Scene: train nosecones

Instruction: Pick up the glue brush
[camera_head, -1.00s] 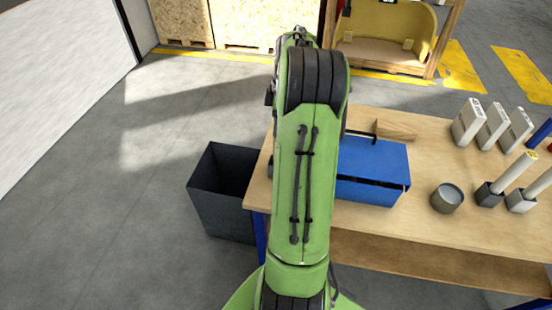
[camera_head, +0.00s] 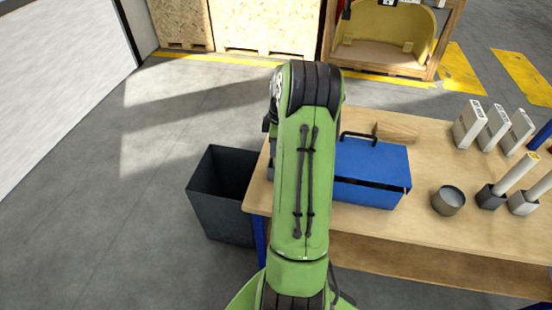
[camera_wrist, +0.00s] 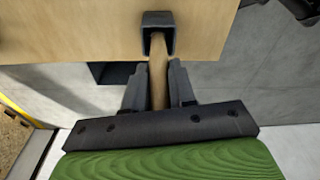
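The glue brush shows as a wooden handle (camera_wrist: 158,80) in the wrist view, its upper end in a dark square holder (camera_wrist: 158,22) at the table's edge. Its bristle end is hidden. My gripper (camera_wrist: 159,72) has one dark finger on each side of the handle, both very close to it. Whether the fingers press on it cannot be told. In the head view my green arm hides the brush and my gripper.
The wooden table (camera_head: 460,225) carries a blue toolbox (camera_head: 371,172), a grey can (camera_head: 448,200), a wooden wedge (camera_head: 397,131) and several white boxes and tubes at the right. A dark open bin (camera_head: 222,215) stands left of the table. The floor further left is clear.

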